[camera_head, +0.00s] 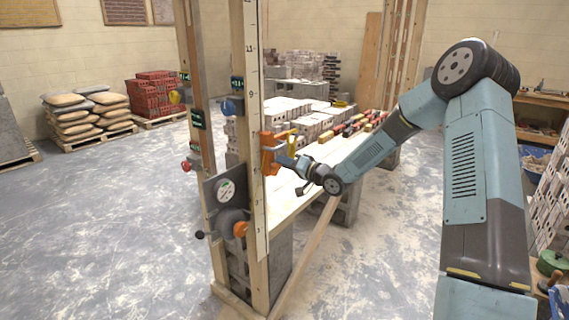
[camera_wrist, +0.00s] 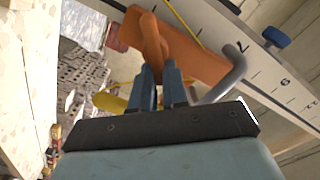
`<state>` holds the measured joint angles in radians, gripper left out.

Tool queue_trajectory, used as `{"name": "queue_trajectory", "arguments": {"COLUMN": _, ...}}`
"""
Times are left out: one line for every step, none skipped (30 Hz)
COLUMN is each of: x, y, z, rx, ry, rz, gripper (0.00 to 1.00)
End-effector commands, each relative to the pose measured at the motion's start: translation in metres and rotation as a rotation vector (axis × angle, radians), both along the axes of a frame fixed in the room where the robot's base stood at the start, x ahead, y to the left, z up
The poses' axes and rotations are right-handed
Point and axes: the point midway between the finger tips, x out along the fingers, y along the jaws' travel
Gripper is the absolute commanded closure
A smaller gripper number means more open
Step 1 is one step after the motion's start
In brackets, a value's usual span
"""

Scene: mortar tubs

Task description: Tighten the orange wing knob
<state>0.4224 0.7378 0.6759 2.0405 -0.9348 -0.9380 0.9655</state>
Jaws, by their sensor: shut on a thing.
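The orange wing knob (camera_wrist: 152,42) is at the upper middle of the wrist view, in front of an orange bracket (camera_wrist: 200,62) on the numbered measuring board (camera_wrist: 225,32). My gripper (camera_wrist: 160,70) is shut on the wing knob, with its two blue-grey fingers at the knob's lower end. A bent grey rod (camera_wrist: 224,80) passes close to the right of the fingers. In the head view my gripper (camera_head: 283,160) reaches the orange bracket (camera_head: 270,143) on the front post; the knob is too small there to tell apart.
The timber post (camera_head: 248,110) carries a blue knob (camera_head: 231,107), a dial gauge (camera_head: 226,190) and a round orange knob (camera_head: 240,229). A plank bench (camera_head: 330,160) with bricks lies behind my gripper. A diagonal timber brace (camera_head: 308,255) stands below.

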Motion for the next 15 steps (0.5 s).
{"name": "queue_trajectory", "arguments": {"x": 0.002, "y": -0.002, "z": -0.002, "rx": 0.027, "ry": 0.035, "rz": -0.003, "gripper": 1.0}}
{"name": "queue_trajectory", "arguments": {"x": 0.002, "y": -0.003, "z": -0.002, "rx": 0.045, "ry": 0.058, "rz": -0.003, "gripper": 1.0}}
{"name": "queue_trajectory", "arguments": {"x": 0.003, "y": -0.004, "z": -0.003, "rx": 0.068, "ry": 0.087, "rz": -0.004, "gripper": 1.0}}
{"name": "queue_trajectory", "arguments": {"x": 0.003, "y": -0.003, "z": -0.004, "rx": 0.086, "ry": 0.109, "rz": -0.004, "gripper": 1.0}}
{"name": "queue_trajectory", "arguments": {"x": 0.003, "y": -0.003, "z": -0.004, "rx": 0.103, "ry": 0.132, "rz": -0.004, "gripper": 1.0}}
{"name": "queue_trajectory", "arguments": {"x": 0.004, "y": -0.004, "z": -0.005, "rx": 0.126, "ry": 0.162, "rz": -0.004, "gripper": 1.0}}
{"name": "queue_trajectory", "arguments": {"x": 0.004, "y": -0.005, "z": -0.006, "rx": 0.143, "ry": 0.185, "rz": -0.004, "gripper": 1.0}}
{"name": "queue_trajectory", "arguments": {"x": 0.004, "y": -0.005, "z": -0.007, "rx": 0.161, "ry": 0.207, "rz": -0.004, "gripper": 1.0}}
{"name": "queue_trajectory", "arguments": {"x": 0.004, "y": -0.005, "z": -0.008, "rx": 0.184, "ry": 0.236, "rz": -0.004, "gripper": 1.0}}
{"name": "queue_trajectory", "arguments": {"x": 0.005, "y": -0.005, "z": -0.008, "rx": 0.2, "ry": 0.256, "rz": -0.004, "gripper": 1.0}}
{"name": "queue_trajectory", "arguments": {"x": 0.005, "y": -0.005, "z": -0.009, "rx": 0.217, "ry": 0.277, "rz": -0.004, "gripper": 1.0}}
{"name": "queue_trajectory", "arguments": {"x": 0.005, "y": -0.006, "z": -0.01, "rx": 0.238, "ry": 0.305, "rz": -0.005, "gripper": 1.0}}
{"name": "queue_trajectory", "arguments": {"x": 0.005, "y": -0.006, "z": -0.011, "rx": 0.253, "ry": 0.324, "rz": -0.005, "gripper": 1.0}}
{"name": "queue_trajectory", "arguments": {"x": 0.005, "y": -0.006, "z": -0.011, "rx": 0.268, "ry": 0.343, "rz": -0.004, "gripper": 1.0}}
{"name": "queue_trajectory", "arguments": {"x": 0.006, "y": -0.006, "z": -0.012, "rx": 0.287, "ry": 0.367, "rz": -0.004, "gripper": 1.0}}
